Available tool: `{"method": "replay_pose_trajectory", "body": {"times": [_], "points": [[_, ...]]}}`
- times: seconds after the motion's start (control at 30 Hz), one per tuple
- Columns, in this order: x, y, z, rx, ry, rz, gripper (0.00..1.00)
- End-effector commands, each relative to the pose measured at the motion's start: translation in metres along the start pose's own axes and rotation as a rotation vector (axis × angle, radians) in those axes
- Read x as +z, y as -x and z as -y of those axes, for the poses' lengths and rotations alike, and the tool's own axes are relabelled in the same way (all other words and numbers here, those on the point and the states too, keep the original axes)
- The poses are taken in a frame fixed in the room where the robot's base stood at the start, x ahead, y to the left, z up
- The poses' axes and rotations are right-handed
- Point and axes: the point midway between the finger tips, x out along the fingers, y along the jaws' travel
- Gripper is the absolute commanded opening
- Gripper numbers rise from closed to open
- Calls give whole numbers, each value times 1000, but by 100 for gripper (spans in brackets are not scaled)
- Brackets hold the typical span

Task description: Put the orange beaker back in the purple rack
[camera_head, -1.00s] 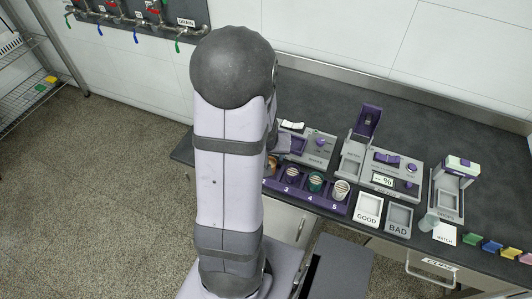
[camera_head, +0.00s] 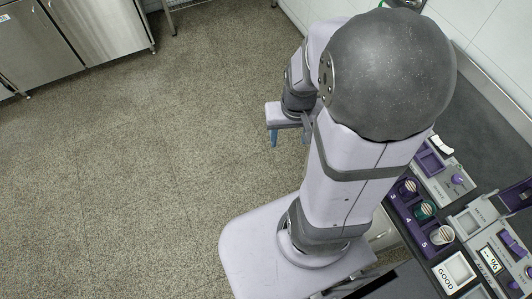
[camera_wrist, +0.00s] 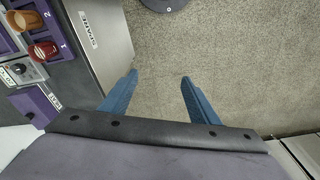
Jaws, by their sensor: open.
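The purple rack (camera_head: 398,205) shows slots 3, 4 and 5 in the head view, each with a vessel; my arm hides its other end. In the wrist view, the end of the rack (camera_wrist: 59,57) is at the upper left, marked 1 and 2. An orange beaker (camera_wrist: 24,20) stands by the 2, and a red one (camera_wrist: 44,50) stands by the 1. Whether the orange beaker is fully seated, I cannot tell. My gripper (camera_wrist: 159,78) is open and empty, with its blue fingers apart over bare floor. In the head view my gripper (camera_head: 288,138) is left of the bench.
A grey front labelled SPARE (camera_wrist: 88,30) lies beside the rack. Trays marked GOOD (camera_head: 453,270) and several devices stand on the dark bench at the right. Steel cabinets (camera_head: 75,40) stand at the far left. The floor (camera_head: 130,180) between is clear.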

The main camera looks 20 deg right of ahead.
Motion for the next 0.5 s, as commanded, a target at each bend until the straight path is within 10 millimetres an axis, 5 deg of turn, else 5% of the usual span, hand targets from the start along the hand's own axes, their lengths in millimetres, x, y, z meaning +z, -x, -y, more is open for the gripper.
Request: {"method": "replay_pose_trajectory", "body": {"times": [0.03, 0.2, 0.5], "points": [[8, 5, 20, -6, 73, 16, 56], [36, 15, 56, -9, 233, 70, 56], [55, 21, 72, -6, 322, 103, 56]]}}
